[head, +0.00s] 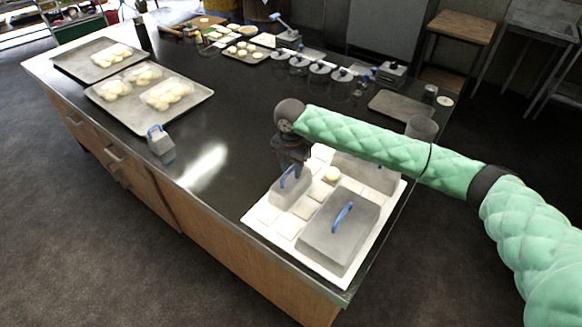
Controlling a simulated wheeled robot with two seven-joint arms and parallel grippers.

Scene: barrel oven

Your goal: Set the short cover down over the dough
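A short grey cover (288,193) with a blue handle is near the left side of a pale board (262,213) at the counter's front corner. My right gripper (294,168) is pointed down right at its handle. The fingers are dark and small, so I cannot tell if they grip it. I cannot tell whether the cover rests on the board or hangs just above it. A round piece of dough (331,175) lies uncovered to the right of the short cover. Flat pale squares (291,226) lie on the board. My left gripper is not in view.
A larger grey cover (338,232) stands at the board's front right. Another grey cover (368,172) is partly behind my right arm. A small blue-handled grey block (160,143) sits near the left counter edge. Trays of dough (128,118) are at the far left. The middle counter is clear.

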